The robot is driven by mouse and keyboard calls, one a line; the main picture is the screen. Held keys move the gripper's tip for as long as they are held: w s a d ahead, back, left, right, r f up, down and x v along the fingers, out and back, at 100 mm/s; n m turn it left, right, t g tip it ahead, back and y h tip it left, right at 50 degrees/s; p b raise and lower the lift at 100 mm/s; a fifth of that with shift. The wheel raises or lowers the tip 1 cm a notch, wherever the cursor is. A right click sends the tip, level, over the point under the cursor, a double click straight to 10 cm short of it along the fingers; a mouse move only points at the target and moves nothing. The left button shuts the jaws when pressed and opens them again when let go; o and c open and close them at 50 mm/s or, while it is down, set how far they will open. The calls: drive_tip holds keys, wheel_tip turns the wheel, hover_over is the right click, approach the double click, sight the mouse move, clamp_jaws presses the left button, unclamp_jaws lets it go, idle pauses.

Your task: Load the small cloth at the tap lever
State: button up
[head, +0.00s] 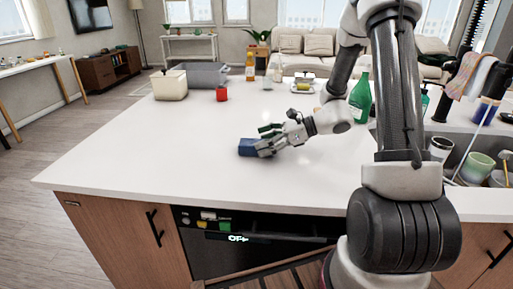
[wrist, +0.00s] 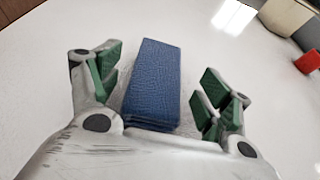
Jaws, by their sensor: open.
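A small folded blue cloth (head: 248,147) lies on the white island top in the head view. In the wrist view the blue cloth (wrist: 152,82) lies lengthwise between the green-padded fingers. My gripper (head: 266,139) is low over the counter at the cloth's right side, and its fingers are open. In the wrist view my gripper (wrist: 160,82) has one finger on each side of the cloth, with a gap showing on both sides. The tap lever cannot be made out clearly; two cloths (head: 470,76) hang near the sink.
A sink (head: 456,158) with cups is at the right, near a green bottle (head: 360,98). A red container (head: 222,94), a cream bin (head: 169,84) and a grey tub (head: 205,75) stand at the back left. The counter's front left is clear.

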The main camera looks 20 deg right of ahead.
drive_tip(key=x, duration=0.2)
drive_tip(key=shift+w+a+f, duration=0.1)
drive_tip(key=shift+a, duration=0.15)
drive_tip(key=c, duration=1)
